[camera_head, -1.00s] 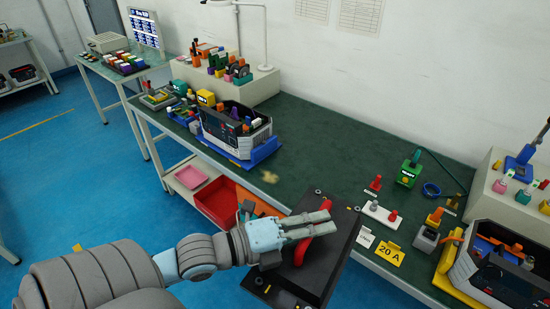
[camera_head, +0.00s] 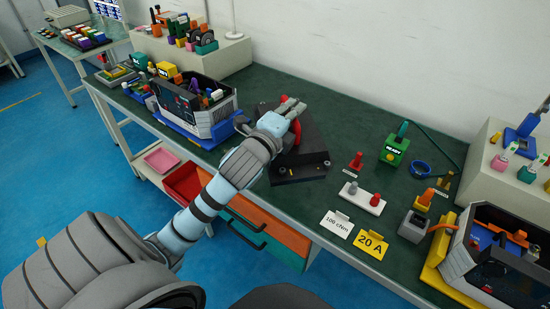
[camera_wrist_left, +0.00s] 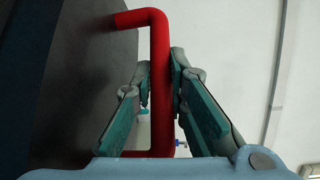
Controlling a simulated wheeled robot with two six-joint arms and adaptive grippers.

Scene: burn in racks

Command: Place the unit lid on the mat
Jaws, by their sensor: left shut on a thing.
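The unit lid (camera_head: 312,142) is a dark plate with a red handle (camera_head: 296,128), at the middle of the green bench top. My left gripper (camera_head: 292,106) is shut on the handle. In the left wrist view the red handle (camera_wrist_left: 160,80) runs between the two fingers, with the dark lid plate (camera_wrist_left: 70,75) on the left. I cannot tell whether the lid touches the bench or hangs just above it. No separate mat can be made out; the lid and arm hide part of the green surface (camera_head: 330,100). My right gripper is not in view.
An open unit on a blue tray (camera_head: 205,138) stands left of the lid. To the right are a red knob (camera_head: 356,161), a white block with pegs (camera_head: 362,198), a green box (camera_head: 394,150) and yellow 20 A sign (camera_head: 371,245). Another open unit (camera_head: 500,250) stands at the far right.

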